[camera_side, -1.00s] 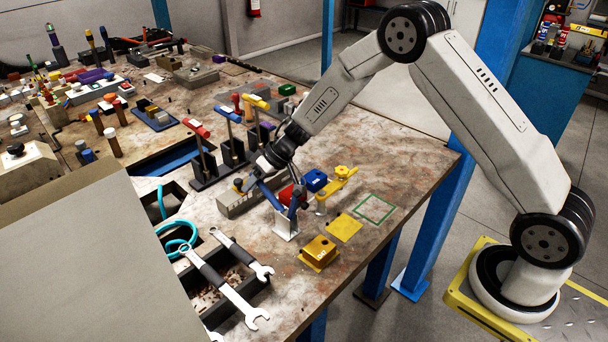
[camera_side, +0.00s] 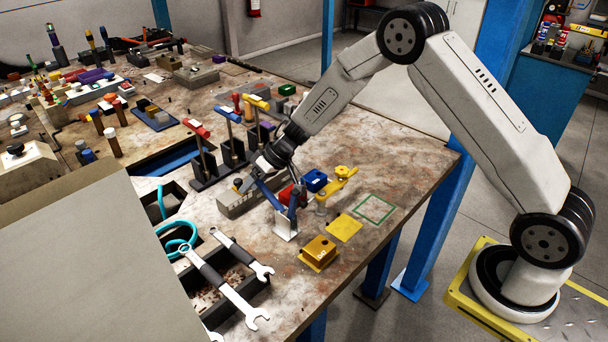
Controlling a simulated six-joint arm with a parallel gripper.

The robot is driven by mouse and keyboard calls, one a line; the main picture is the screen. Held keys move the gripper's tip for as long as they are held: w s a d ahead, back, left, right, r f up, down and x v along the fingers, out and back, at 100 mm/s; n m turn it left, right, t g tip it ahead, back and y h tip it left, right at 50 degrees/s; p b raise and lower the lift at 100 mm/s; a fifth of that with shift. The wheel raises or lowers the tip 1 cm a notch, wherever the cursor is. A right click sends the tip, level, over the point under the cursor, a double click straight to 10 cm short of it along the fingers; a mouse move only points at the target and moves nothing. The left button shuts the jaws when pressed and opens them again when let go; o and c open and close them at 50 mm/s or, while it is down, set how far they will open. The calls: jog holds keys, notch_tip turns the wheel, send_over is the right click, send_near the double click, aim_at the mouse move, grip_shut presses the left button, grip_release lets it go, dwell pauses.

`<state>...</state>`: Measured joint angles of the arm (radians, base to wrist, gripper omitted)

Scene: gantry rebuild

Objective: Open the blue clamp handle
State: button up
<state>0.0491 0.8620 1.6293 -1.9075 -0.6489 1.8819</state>
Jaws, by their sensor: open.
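The blue clamp handle (camera_side: 268,194) slants up and to the left from its metal clamp bracket (camera_side: 286,227) near the middle of the table. My gripper (camera_side: 250,182) is open, at the upper left end of the blue handle. From this side view I cannot tell whether the fingers touch the handle or are a little apart from it. Part of the fingers is small and dark against the grey block behind.
A grey block (camera_side: 234,204) lies just left of my gripper. A yellow clamp (camera_side: 338,184) is close by. Wrenches (camera_side: 226,287) lie in the front tray. A green-outlined square (camera_side: 375,208) is empty.

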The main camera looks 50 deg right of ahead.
jog(key=shift+r, duration=0.1)
jog(key=v, duration=0.7)
jog(key=shift+d+r, duration=0.2)
jog(key=shift+s, duration=0.1)
dwell(0.3)
jog(key=s+d+r+m+t+h, duration=0.25)
jog(key=s+d+r+h, duration=0.25)
jog(key=s+h, duration=0.25)
jog(key=s+a+f+g, duration=0.1)
jog(key=s+g, duration=0.1)
jog(key=s, duration=0.6)
jog(key=s+a+f+g, duration=0.1)
jog(key=s+f+g, duration=0.1)
jog(key=s, duration=0.6)
jog(key=shift+s, duration=0.4)
